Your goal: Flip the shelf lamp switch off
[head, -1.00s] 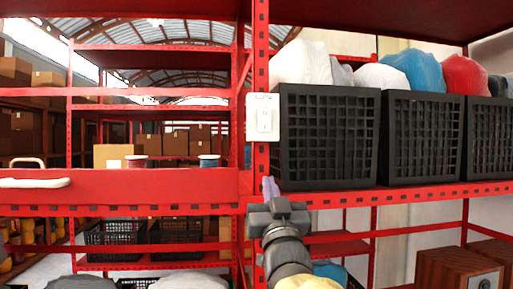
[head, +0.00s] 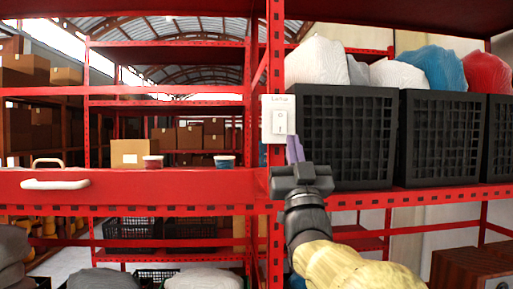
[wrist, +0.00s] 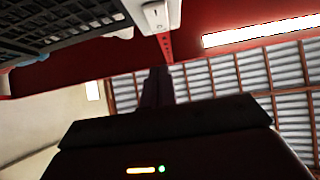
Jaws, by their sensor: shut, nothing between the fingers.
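The lamp switch (head: 279,121) is a white plate with a rocker and small lettering at its top, on a red shelf post (head: 276,60). In the wrist view the switch (wrist: 153,16) shows at the top, beyond my fingertips. My gripper (head: 295,148) is shut and empty, its purple fingers pointing up. In the head view its tips overlap the lower right edge of the plate, just below the rocker. In the wrist view the fingers (wrist: 158,74) appear dark, with a gap between them and the switch. I cannot tell which way the rocker is tipped.
Black crates (head: 345,137) filled with bags stand on the red shelf just right of the switch. A red panel (head: 130,190) with a white handle (head: 56,184) lies to the left. A lower shelf beam (head: 400,198) runs behind my gripper.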

